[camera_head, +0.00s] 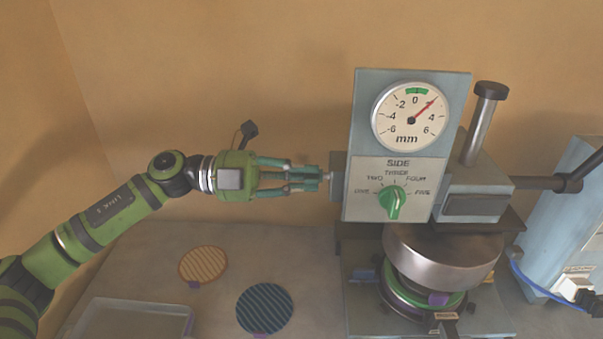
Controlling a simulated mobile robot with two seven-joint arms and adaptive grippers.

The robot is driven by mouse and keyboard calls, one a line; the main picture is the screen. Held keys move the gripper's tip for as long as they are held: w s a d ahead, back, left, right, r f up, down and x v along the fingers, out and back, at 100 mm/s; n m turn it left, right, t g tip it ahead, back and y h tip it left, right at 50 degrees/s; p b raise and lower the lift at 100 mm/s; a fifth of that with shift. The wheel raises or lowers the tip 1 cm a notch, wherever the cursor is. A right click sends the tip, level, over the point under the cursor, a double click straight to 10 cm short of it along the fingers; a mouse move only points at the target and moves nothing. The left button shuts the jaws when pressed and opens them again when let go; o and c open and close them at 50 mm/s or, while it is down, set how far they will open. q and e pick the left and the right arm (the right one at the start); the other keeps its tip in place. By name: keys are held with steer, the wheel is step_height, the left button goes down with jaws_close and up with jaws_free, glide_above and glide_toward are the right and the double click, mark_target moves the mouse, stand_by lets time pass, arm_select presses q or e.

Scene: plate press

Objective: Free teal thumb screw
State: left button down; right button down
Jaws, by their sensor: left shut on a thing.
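The teal thumb screw (325,176) sticks out from the left side of the press's grey-blue panel, on a short metal shaft. My left gripper (318,178) comes in from the left, level, with its fingers closed around the screw's head. The fingers hide most of the screw. The press (364,102) carries a round dial in mm, with its red needle to the right of 0, toward 4. A green knob (393,202) below it sits under the word THREE. My right gripper is not in view.
A tan ribbed disc (203,264) and a dark blue ribbed disc (264,308) lie on the table left of the press. A clear tray (130,318) is at the front left. A light blue box (560,220) with a blue cable stands at the right.

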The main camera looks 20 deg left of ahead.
arm_select(q)
steer(key=c, duration=1.2)
jaws_free()
steer(key=v, duration=1.2)
